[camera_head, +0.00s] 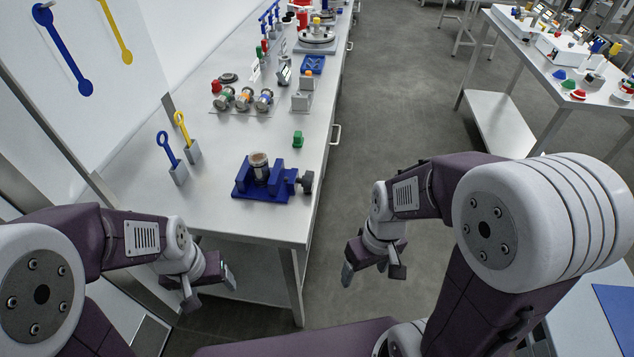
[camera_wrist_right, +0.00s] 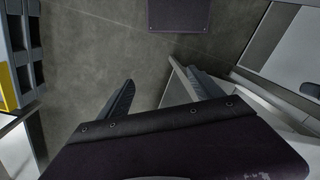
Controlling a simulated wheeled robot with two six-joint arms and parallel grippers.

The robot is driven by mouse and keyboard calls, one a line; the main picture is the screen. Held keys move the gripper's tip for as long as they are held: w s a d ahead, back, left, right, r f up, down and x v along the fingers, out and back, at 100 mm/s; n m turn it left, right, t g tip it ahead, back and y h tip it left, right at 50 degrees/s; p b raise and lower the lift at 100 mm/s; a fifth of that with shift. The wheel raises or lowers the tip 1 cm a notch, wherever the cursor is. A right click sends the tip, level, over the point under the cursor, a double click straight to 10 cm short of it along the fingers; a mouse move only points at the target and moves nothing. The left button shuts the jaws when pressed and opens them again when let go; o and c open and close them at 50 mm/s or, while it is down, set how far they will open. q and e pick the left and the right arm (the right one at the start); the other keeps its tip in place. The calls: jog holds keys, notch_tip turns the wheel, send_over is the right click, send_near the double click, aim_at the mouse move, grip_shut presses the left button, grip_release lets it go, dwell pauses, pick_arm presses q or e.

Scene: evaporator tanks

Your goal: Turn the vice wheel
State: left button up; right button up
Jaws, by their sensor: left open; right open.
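The blue vice (camera_head: 262,184) sits near the front edge of the long steel workbench, with a grey cylindrical piece (camera_head: 259,166) standing between its jaws. The dark vice wheel (camera_head: 307,181) is on the vice's right side, close to the bench's right edge. My left gripper (camera_head: 211,289) is open and empty, in front of the bench's near edge and lower left of the vice. My right gripper (camera_head: 370,268) is open and empty over the floor, right of the bench and lower right of the wheel. Its open fingers (camera_wrist_right: 160,100) show in the right wrist view; the vice is not visible there.
The steel bench (camera_head: 225,219) also carries a small green block (camera_head: 298,138), blue (camera_head: 170,155) and yellow (camera_head: 185,130) handled tools in holders, and several round gauges (camera_head: 244,99). A second table (camera_head: 545,70) stands at the upper right. The grey floor (camera_head: 400,110) between them is clear.

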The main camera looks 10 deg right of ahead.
jog(key=w+a+r+n+g+y+b, duration=0.1)
jog(key=w+a+r+n+y+b, duration=0.15)
jog(key=a, duration=0.25)
jog(key=w+a+r+n+y+b, duration=0.1)
jog(key=a+r+n+y+b, duration=0.15)
jog(key=a, duration=0.35)
jog(key=w+r+n+y+b, duration=0.1)
jog(key=w+y+b, duration=0.1)
jog(key=w+a+r+n+y+b, duration=0.1)
jog(key=w+n+y+b, duration=0.1)
jog(key=w+b, duration=0.1)
jog(key=w+a+r+n+y+b, duration=0.1)
jog(key=w+y+b, duration=0.1)
jog(key=w, duration=0.1)
jog(key=shift+w+a+r+t+y+b, duration=0.2)
jog(key=shift+w+r+t+y+b, duration=0.1)
jog(key=shift+r+t+b, duration=0.1)
jog(key=w+d+r+n+t+y+b, duration=0.1)
jog(key=w+d+n+y+b, duration=0.1)
jog(key=w+b, duration=0.2)
jog(key=t+y+b, duration=0.3)
jog(key=t+b, duration=0.2)
jog(key=b, duration=0.8)
send_near(313, 181)
jog(key=b+x, duration=0.1)
jog(key=x, duration=0.8)
jog(key=shift+w+a+f+b, duration=0.1)
jog(key=shift+w+f+b, duration=0.05)
jog(key=shift+f+b, duration=0.15)
jog(key=shift+r, duration=0.1)
